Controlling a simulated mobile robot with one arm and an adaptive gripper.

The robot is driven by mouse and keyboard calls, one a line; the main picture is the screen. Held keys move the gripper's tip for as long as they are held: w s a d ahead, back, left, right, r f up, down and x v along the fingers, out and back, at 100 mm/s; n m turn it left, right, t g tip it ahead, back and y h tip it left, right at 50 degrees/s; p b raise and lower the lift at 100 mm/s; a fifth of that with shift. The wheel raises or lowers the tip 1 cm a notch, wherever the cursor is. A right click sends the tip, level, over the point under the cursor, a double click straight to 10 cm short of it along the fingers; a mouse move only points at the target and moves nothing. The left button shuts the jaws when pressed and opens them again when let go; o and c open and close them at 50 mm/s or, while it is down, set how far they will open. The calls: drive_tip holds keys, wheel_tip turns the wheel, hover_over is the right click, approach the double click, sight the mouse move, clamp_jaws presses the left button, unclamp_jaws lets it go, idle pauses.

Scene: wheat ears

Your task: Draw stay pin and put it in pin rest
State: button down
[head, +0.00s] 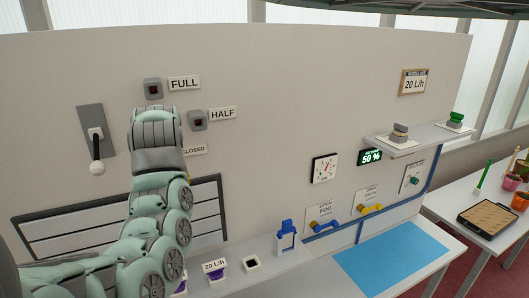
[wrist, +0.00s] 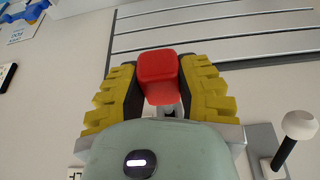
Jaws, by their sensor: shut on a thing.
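In the wrist view my gripper (wrist: 158,66), with yellow ridged fingers, is shut on the red block-shaped head of the stay pin (wrist: 157,72). A short grey piece shows just below the red head, between the fingers. I cannot tell whether the pin is still seated in something or free. In the head view my arm hides the gripper and the pin. A small white block with a dark square opening (head: 252,264) stands on the ledge; it may be the pin rest, but I cannot tell for sure.
A slatted vent (head: 70,226) is on the wall behind my arm. A lever with a white knob (head: 97,167) is on the left. A blue item in a white holder (head: 287,238) stands on the ledge, right of the block. A blue mat (head: 392,257) lies further right.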

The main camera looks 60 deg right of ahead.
drive_tip(key=w+a+f+n+y, duration=0.1)
drive_tip(key=w+a, duration=0.3)
drive_tip(key=a, duration=0.4)
drive_tip(key=w+a+n, duration=0.2)
drive_tip(key=w+a, duration=0.2)
drive_tip(key=a, duration=0.4)
drive_tip(key=a+f+n+y, duration=0.1)
drive_tip(key=a+f+n, duration=0.1)
drive_tip(key=a, duration=1.7)
drive_tip(key=shift+w+a+n, duration=0.2)
drive_tip(key=shift+a+n, duration=0.05)
drive_tip(key=shift+n, duration=0.35)
drive_tip(key=shift+r, duration=0.15)
